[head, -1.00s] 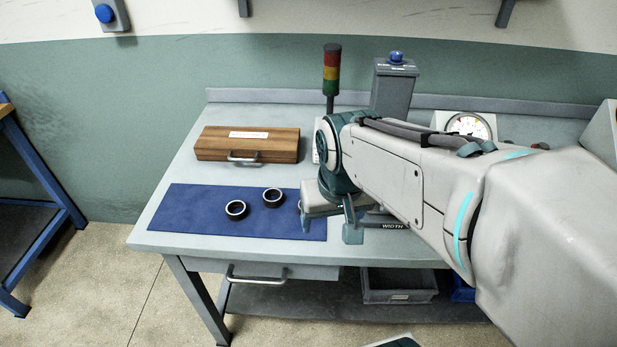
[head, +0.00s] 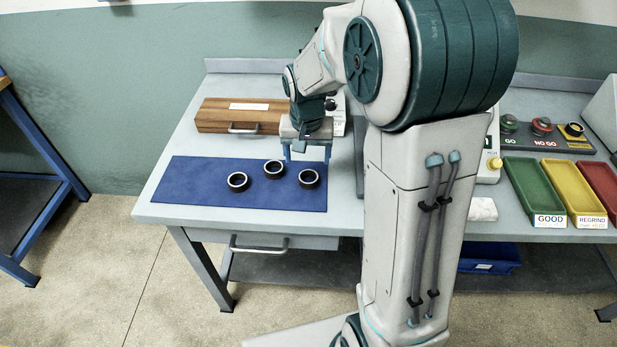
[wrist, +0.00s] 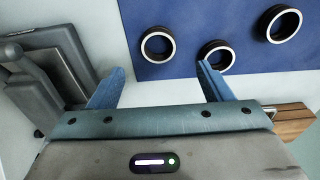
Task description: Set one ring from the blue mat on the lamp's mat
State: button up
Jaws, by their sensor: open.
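Three dark rings with bright rims lie on the blue mat (head: 200,192): the left ring (head: 238,189), the middle ring (head: 273,175) and the right ring (head: 309,186). My gripper (head: 308,154) is open and empty above the table, behind the middle and right rings. In the wrist view my gripper (wrist: 160,72) shows both fingers apart; the right ring (wrist: 144,46) lies beyond the gap, and one fingertip appears close to the middle ring (wrist: 216,69). The lamp and its mat cannot be made out in the views now; my arm covers much of the table's middle.
A wooden case (head: 215,116) with a handle stands behind the blue mat. A dark grey device (wrist: 40,82) is at the left of the wrist view. Green (head: 532,185), yellow (head: 572,188) and red (head: 603,183) trays and a button panel (head: 550,136) are at right.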

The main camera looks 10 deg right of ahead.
aim_at(308, 174)
jog(key=shift+w+d+f+p, duration=0.15)
jog(key=shift+f+p, duration=0.15)
jog(key=shift+f, duration=1.65)
jog(key=shift+w+d+f+p, duration=0.1)
jog(key=shift+f+p, duration=0.15)
jog(key=shift+f, duration=1.7)
jog(key=c, duration=1.1)
jog(key=shift+c, duration=0.6)
jog(key=shift+r, duration=0.15)
